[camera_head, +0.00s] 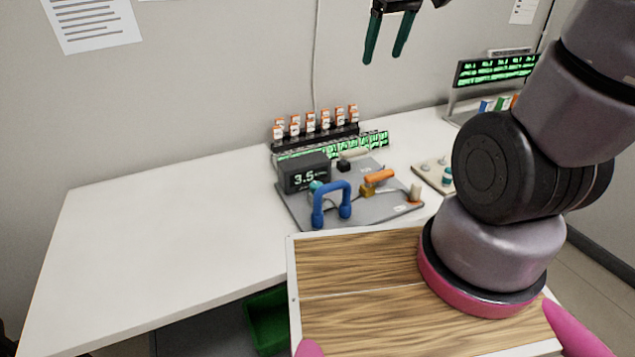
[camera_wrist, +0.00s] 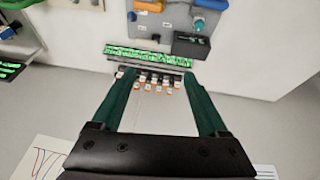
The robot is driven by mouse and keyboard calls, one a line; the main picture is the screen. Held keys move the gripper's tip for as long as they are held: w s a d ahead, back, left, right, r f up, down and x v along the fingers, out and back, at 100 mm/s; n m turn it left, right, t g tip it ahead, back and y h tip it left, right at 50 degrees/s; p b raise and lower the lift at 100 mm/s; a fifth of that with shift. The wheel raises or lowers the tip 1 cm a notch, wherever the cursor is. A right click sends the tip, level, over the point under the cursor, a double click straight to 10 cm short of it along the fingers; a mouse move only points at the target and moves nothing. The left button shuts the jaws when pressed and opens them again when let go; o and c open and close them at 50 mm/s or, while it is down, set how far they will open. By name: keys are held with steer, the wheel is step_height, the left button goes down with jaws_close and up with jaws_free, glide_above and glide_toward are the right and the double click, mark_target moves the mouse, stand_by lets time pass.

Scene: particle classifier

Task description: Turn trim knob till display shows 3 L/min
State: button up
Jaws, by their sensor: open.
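The dark display box (camera_head: 304,174) on the grey panel (camera_head: 290,203) shows 3.5 in the head view. A small teal knob (camera_head: 315,187), which looks like the trim knob, sits in front of the display, partly hidden by a blue handle (camera_head: 331,202). In the wrist view the knob (camera_wrist: 197,25) and the back of the display box (camera_wrist: 191,45) are near the top edge. My gripper (camera_head: 384,60) is open and empty, high above and behind the panel, with its green fingers pointing down. In the wrist view my gripper (camera_wrist: 161,78) is apart from the knob.
A valve with an orange lever (camera_head: 379,176) stands on the panel's right. Behind the panel is a rack of orange-capped vials (camera_head: 316,125) with a green-lit strip. A smaller board (camera_head: 430,175) lies to the right. The white table (camera_head: 150,240) is clear on the left.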

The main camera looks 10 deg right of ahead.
steer(key=w+a+f+n+g, duration=0.1)
steer(key=w+a+f+n, duration=0.25)
steer(key=f, duration=0.25)
steer(key=w+a+f+n+g, duration=0.1)
steer(key=w+a+f+n, duration=0.15)
steer(key=f+n, duration=0.35)
steer(key=n+g, duration=0.2)
steer(key=n, duration=0.4)
glide_toward(316, 184)
steer(key=shift+h, duration=0.3)
steer(key=f, duration=0.9)
steer(key=shift+w+a+f, duration=0.1)
steer(key=shift+a, duration=0.1)
jaws_close()
